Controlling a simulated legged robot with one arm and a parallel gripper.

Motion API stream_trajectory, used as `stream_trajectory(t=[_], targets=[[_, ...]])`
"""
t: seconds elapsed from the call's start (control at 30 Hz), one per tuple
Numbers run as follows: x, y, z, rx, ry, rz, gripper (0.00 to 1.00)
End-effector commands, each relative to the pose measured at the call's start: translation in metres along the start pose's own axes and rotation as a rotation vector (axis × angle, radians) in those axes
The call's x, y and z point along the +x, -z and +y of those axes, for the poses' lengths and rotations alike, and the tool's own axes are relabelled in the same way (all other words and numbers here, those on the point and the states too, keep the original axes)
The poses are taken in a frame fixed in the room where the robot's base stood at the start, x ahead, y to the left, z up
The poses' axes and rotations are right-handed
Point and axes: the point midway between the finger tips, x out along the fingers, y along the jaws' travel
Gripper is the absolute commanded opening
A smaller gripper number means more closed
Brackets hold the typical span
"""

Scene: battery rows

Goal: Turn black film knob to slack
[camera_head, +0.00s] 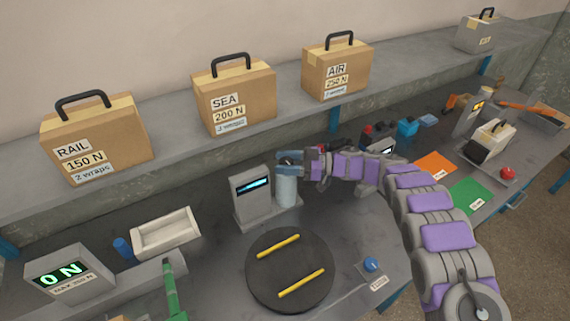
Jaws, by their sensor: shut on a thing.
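My gripper (289,163) reaches in from the right and is at the top of the pale film roll (286,190). Its blue-grey fingers are shut on the black film knob at the roll's top; the fingers hide nearly all of the knob, so its turn position cannot be told. The roll stands upright beside a grey unit (251,192) with a lit cyan display. A black round turntable (262,268) with two yellow bars lies in front of them.
A gauge (70,276) reads 0 N at the left, near an empty white tray (166,233). A blue button (371,264) sits right of the turntable. Cartons marked RAIL (97,139), SEA (236,98) and AIR (338,70) stand on the shelf above. Orange (435,165) and green (470,195) mats lie right.

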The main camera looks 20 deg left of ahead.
Motion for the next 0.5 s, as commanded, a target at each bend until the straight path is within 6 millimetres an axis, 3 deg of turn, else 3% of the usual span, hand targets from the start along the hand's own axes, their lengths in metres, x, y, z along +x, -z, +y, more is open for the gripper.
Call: stream_trajectory(t=[0.3,0.33,0.5], targets=[[-0.0019,0.0025,0.0024,-0.003,-0.008,0.002,0.2],[-0.0018,0.0025,0.0024,-0.003,-0.008,0.002,0.53],[-0.001,0.0023,0.0013,-0.003,-0.005,0.001,0.69]])
